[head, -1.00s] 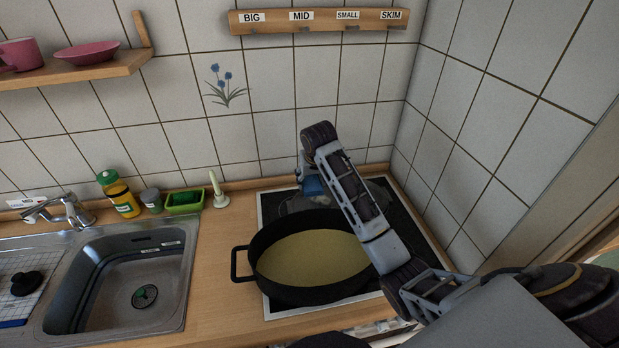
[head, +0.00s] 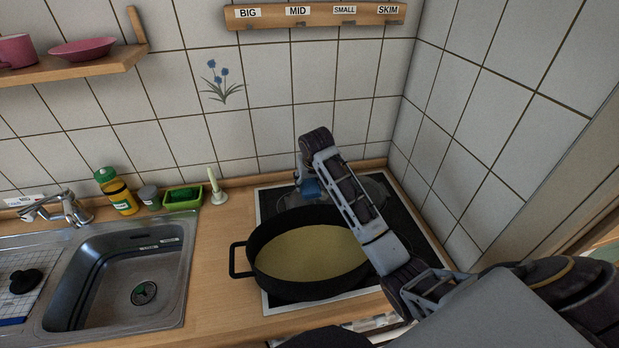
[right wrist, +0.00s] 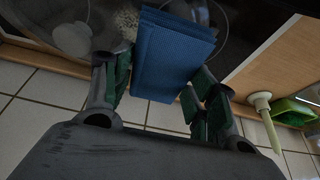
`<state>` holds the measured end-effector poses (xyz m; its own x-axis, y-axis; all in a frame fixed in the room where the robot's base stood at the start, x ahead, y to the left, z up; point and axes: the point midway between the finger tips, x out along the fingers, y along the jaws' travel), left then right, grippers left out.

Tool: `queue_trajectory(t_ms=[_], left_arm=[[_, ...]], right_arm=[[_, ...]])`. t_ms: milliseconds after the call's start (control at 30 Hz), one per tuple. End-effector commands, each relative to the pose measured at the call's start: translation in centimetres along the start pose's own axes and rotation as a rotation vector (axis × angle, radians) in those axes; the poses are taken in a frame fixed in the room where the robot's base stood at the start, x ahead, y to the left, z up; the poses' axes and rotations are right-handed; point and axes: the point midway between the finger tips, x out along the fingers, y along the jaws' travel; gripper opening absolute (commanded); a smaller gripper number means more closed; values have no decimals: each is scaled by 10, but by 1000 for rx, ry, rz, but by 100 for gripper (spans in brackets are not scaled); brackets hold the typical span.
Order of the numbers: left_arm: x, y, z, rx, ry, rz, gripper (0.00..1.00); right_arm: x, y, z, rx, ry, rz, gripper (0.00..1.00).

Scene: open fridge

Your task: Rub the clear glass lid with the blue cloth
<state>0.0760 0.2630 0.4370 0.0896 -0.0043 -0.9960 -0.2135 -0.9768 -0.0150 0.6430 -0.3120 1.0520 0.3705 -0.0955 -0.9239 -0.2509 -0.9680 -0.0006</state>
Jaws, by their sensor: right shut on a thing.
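The blue cloth (head: 311,188) is in my right gripper (head: 304,176), over the back of the stove behind the pot. In the right wrist view the folded cloth (right wrist: 172,50) sits between the two fingers of the gripper (right wrist: 157,90), which are shut on it. The clear glass lid (head: 286,201) appears to lie flat on the back of the stove, beneath and around the cloth. My right arm covers part of it. I cannot tell whether the cloth touches the glass. My left gripper is not in view.
A black pot (head: 240,262) with yellowish contents stands on the front of the stove (head: 405,225). The sink (head: 120,275) is at left. A tiled wall closes off the right.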

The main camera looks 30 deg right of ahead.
Motion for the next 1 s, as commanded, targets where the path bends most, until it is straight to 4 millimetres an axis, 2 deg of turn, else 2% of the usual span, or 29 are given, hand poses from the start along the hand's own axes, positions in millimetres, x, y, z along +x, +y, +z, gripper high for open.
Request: queue_trajectory(t_ms=[400,1000], left_arm=[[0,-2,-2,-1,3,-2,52],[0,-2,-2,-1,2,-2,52]], right_arm=[[24,0,10,0,-1,0,38],[27,0,11,0,0,0,38]])
